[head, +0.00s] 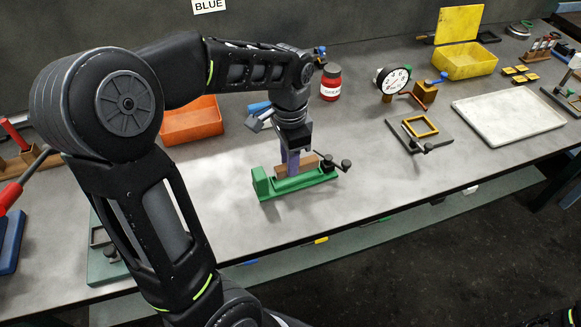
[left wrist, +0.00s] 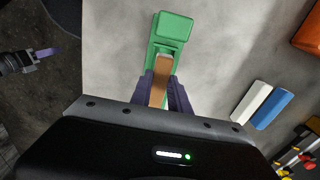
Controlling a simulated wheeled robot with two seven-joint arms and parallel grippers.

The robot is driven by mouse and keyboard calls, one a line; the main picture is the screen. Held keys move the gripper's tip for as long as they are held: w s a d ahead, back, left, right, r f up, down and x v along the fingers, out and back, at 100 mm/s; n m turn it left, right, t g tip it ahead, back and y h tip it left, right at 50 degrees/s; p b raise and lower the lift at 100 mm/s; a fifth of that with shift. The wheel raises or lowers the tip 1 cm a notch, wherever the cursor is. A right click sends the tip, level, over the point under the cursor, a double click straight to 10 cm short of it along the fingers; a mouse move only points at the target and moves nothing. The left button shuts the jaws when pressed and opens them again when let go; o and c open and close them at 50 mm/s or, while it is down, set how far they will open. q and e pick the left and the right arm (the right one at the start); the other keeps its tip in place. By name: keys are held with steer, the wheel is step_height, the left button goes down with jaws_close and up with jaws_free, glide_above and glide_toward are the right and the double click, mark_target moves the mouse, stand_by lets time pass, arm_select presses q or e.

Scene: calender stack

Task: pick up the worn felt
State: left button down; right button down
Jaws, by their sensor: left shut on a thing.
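A tan-brown strip, which I take to be the worn felt (head: 311,162), sits in a long green holder (head: 261,184) on the bench. My left gripper (head: 291,163) points down at the strip, with its purple fingers on either side. In the left wrist view the strip (left wrist: 159,78) is between the two fingers, which are shut on it, and the green holder (left wrist: 172,28) runs beneath. I cannot tell whether the strip is clear of the holder. My right gripper (left wrist: 48,53) shows at the left edge of the left wrist view, apart from the bench things; its jaw opening is unclear.
Black clamp knobs (head: 333,163) stand at the holder's right end. Blue and white blocks (left wrist: 269,107) lie nearby, with an orange bin (head: 192,122) behind. A red jar (head: 331,84), a dial gauge (head: 393,80) and a pale tray (head: 508,115) stand farther right.

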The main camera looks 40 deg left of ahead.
arm_select(q)
step_height(320, 180, up, 7)
steer(key=shift+r, duration=0.1)
